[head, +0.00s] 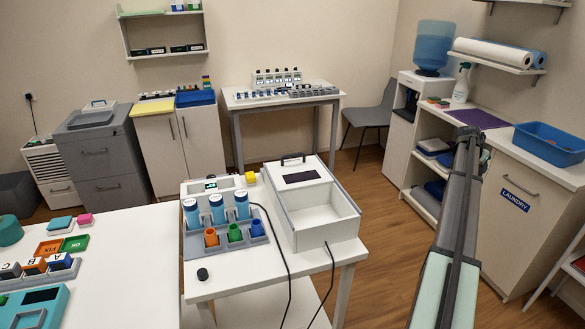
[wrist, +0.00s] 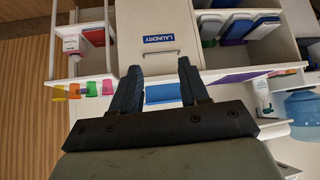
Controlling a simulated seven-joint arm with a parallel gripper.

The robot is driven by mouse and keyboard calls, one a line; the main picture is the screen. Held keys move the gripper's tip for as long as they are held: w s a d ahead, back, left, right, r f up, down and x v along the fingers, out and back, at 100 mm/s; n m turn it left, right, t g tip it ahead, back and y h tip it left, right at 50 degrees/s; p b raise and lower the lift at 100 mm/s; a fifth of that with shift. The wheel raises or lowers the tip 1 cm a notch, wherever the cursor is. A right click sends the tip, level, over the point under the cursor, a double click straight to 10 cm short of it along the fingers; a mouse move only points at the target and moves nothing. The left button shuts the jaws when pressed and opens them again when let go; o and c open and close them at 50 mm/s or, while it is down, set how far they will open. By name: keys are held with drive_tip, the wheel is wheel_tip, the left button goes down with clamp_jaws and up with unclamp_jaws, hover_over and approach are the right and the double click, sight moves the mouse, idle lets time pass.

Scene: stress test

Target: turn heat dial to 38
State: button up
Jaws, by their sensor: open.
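No dial with readable numbers shows, and I cannot tell for certain which part is the heat dial. On the small white table (head: 234,286), a white unit with a small lit display (head: 211,185) stands behind several blue-and-white bottles (head: 217,209). A yellow piece (head: 250,177) is at its right. A round black knob-like piece (head: 202,274) sits near the table's front left. My gripper (wrist: 159,64) is open and empty in the wrist view, facing the laundry cabinet. In the head view my arm reaches up at the right, far from the small table.
Another white table (head: 120,290) with coloured blocks is at the left. The laundry cabinet (head: 520,192) carries a blue basin (head: 549,144). Floor is clear between the small table and cabinet.

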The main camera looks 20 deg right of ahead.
drive_tip(key=w+a+r+n, duration=0.1)
drive_tip(key=w+a+r, duration=0.2)
drive_tip(key=w+r, duration=0.15)
drive_tip(key=w+a+r+n+y, duration=0.15)
drive_tip(key=w+a+n, duration=0.5)
drive_tip(key=a, duration=0.65)
drive_tip(key=w+a+n+t+y, duration=0.1)
drive_tip(key=w+a+n+y, duration=0.15)
drive_tip(key=w+a, duration=0.8)
drive_tip(key=w+a+r+n+y, duration=0.1)
drive_tip(key=w+a+n, duration=0.45)
drive_tip(key=a, duration=0.95)
wheel_tip(320, 180, up, 4)
drive_tip(key=n+g+y, duration=0.3)
drive_tip(key=n, duration=1.5)
hover_over(211, 176)
wheel_tip(211, 176, down, 13)
drive_tip(key=shift+s+f, duration=0.1)
drive_tip(key=shift+f, duration=0.05)
